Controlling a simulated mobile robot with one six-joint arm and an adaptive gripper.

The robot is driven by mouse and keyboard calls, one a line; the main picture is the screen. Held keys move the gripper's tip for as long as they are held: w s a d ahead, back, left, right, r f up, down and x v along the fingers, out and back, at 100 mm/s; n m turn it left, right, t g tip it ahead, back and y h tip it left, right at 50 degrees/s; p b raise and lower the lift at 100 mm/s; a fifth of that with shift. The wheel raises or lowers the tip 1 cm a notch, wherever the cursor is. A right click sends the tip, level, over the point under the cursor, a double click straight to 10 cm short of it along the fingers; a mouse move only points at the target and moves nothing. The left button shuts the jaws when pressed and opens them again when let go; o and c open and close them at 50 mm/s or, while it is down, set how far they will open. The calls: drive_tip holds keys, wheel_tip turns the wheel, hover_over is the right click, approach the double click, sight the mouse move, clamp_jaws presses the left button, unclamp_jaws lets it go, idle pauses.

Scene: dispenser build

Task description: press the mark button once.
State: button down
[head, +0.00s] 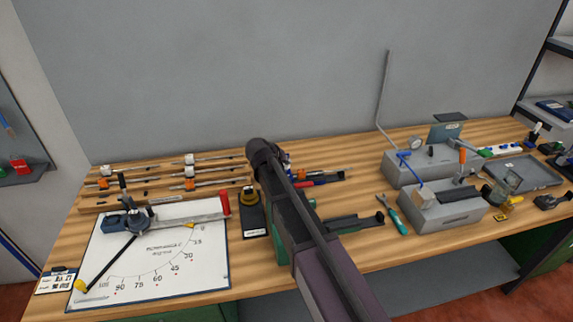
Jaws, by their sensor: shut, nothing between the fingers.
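I cannot make out which part is the mark button. A black block (253,217) with a yellow-edged top and a pale label at its front stands just left of my arm; no button on it is clear. A white angle board (150,265), marked from 0 to 90, lies at the left. On it are a blue clamp-like block (118,222), a metal bar with a red grip (224,203) and a black rod with a yellow end (79,285). My dark arm rises from the bottom middle over the bench. My gripper's fingers do not show.
Rods on a wooden rack (95,206) lie behind the board. Right of my arm are green-handled pliers (397,222), grey boxes with fittings (440,210) and a grey tray (525,173). A grey wall closes the back. Bare wood shows near the front edge.

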drive_tip(key=shift+a+f, duration=0.15)
drive_tip(key=shift+f, duration=0.15)
drive_tip(key=shift+w+a+r+p, duration=0.2)
drive_tip(key=shift+w+r+p, duration=0.35)
drive_tip(key=shift+p, duration=0.35)
drive_tip(key=shift+w+a+r+p, duration=0.1)
drive_tip(key=shift+w+p, duration=0.2)
drive_tip(key=shift+p, duration=0.05)
drive_tip(key=shift+w+r+p, duration=0.1)
drive_tip(key=shift+r+p, duration=0.15)
drive_tip(key=shift+p, duration=0.1)
drive_tip(key=shift+a+r+p, duration=0.1)
drive_tip(key=shift+r+p, duration=0.25)
drive_tip(key=shift+r, duration=0.1)
drive_tip(key=shift+s+r+p, duration=0.2)
drive_tip(key=shift+r+p, duration=0.65)
drive_tip(key=shift+d, duration=0.2)
